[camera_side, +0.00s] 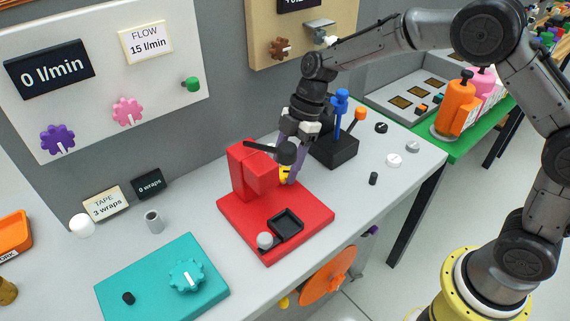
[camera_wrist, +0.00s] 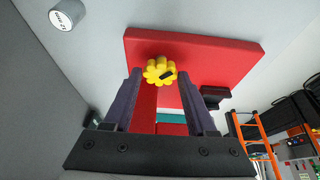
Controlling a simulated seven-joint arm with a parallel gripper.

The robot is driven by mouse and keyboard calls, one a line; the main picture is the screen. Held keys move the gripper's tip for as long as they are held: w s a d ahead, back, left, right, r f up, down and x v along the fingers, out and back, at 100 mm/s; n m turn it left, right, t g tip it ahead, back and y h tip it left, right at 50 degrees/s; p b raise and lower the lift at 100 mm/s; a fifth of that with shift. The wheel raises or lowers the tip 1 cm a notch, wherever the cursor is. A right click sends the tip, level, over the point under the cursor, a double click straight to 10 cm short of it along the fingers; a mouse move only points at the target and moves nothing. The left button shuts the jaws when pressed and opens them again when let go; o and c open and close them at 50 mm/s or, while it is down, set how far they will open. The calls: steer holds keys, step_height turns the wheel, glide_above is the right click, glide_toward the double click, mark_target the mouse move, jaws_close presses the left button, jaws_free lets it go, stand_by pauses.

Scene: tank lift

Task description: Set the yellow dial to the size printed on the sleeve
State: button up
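The yellow dial (camera_wrist: 159,70) is a lobed knob with a dark pointer mark, on the side of the red stand (camera_side: 252,172). Only a sliver of the dial (camera_side: 285,171) shows in the side view. My gripper (camera_wrist: 160,76) has its purple fingers on either side of the dial, with a visible gap to each finger, so it is open. A grey cylinder (camera_wrist: 63,17) with a white printed face, seemingly "12 mm", stands in the wrist view. A hollow grey sleeve (camera_side: 153,222) stands left of the stand in the side view; I cannot tell if they match. No dial scale is readable.
A black lever (camera_side: 268,148) and a black tray (camera_side: 286,224) are on the red stand. A teal box (camera_side: 165,283) with a knob lies to the left. A black holder (camera_side: 334,148) with coloured handles stands close to my gripper. The grey wall is behind.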

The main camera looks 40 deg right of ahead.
steer(key=shift+o, duration=1.2)
steer(key=v, duration=1.3)
steer(key=shift+d+r, duration=0.15)
steer(key=shift+r, duration=0.2)
